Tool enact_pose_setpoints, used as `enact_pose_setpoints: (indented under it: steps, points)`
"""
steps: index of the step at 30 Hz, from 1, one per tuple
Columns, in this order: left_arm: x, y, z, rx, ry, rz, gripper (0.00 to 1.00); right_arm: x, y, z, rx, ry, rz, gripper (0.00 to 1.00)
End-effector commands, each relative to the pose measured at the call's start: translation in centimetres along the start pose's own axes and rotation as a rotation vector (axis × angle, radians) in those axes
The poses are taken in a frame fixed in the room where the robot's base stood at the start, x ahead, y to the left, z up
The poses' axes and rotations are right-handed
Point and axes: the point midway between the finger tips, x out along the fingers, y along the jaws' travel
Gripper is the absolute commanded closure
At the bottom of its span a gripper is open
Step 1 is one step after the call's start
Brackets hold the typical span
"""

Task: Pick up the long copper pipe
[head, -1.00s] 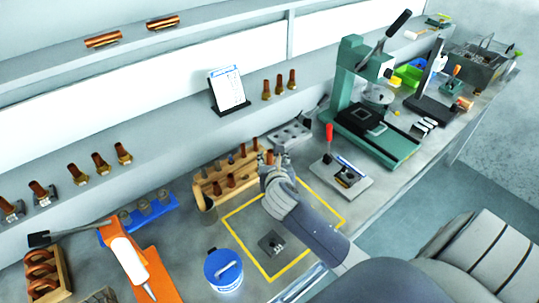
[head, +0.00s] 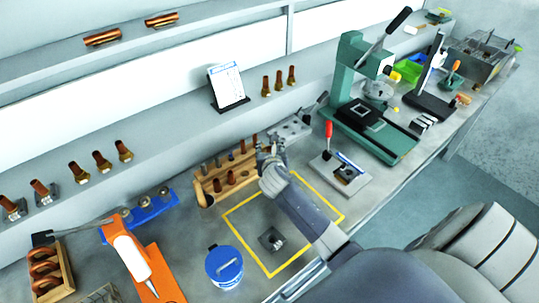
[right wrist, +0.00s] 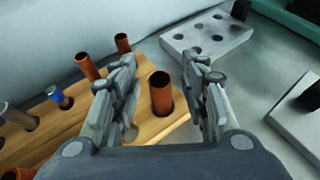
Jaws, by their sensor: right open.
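A wooden rack (head: 200,186) holds several upright copper pipes near the wall side of the bench. In the right wrist view, the rack (right wrist: 68,124) has a large open-topped copper pipe (right wrist: 161,92) standing in a hole near its end. My right gripper (head: 270,152) is at the rack's right end. In the wrist view, its jaws (right wrist: 165,85) are open, with one finger on each side of that pipe and gaps visible. The pipe's lower end is hidden in the rack. My left gripper is not in view.
Other copper pipes (right wrist: 87,66) stand behind the left finger. A grey block with holes (right wrist: 207,38) is just beyond the right finger. A blue-lidded tub (head: 224,266), a yellow-outlined square (head: 312,247) and a green press (head: 372,130) are nearby.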

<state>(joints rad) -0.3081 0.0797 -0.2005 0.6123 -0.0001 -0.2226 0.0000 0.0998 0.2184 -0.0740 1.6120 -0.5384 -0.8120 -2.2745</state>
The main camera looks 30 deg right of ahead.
Motion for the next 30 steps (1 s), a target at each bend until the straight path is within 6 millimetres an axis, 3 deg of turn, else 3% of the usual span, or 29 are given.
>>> enact_pose_setpoints:
  steps: [2,3,8,14,22,30]
  points:
    - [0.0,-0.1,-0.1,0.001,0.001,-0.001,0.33,0.0,0.0,0.0,0.000,0.000,0.000,0.59]
    - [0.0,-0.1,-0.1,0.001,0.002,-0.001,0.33,0.0,0.0,0.0,0.000,0.000,0.000,0.63]
    - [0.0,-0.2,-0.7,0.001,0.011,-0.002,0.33,0.0,0.0,0.0,0.000,0.000,0.000,0.99]
    - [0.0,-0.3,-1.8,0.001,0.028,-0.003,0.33,-0.1,0.0,0.0,0.000,0.000,0.000,1.00]
    - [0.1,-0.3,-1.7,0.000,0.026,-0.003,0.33,-0.2,0.0,0.4,0.000,-0.002,0.000,1.00]
    - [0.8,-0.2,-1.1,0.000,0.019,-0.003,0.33,-1.7,0.0,3.6,-0.001,-0.007,0.001,1.00]
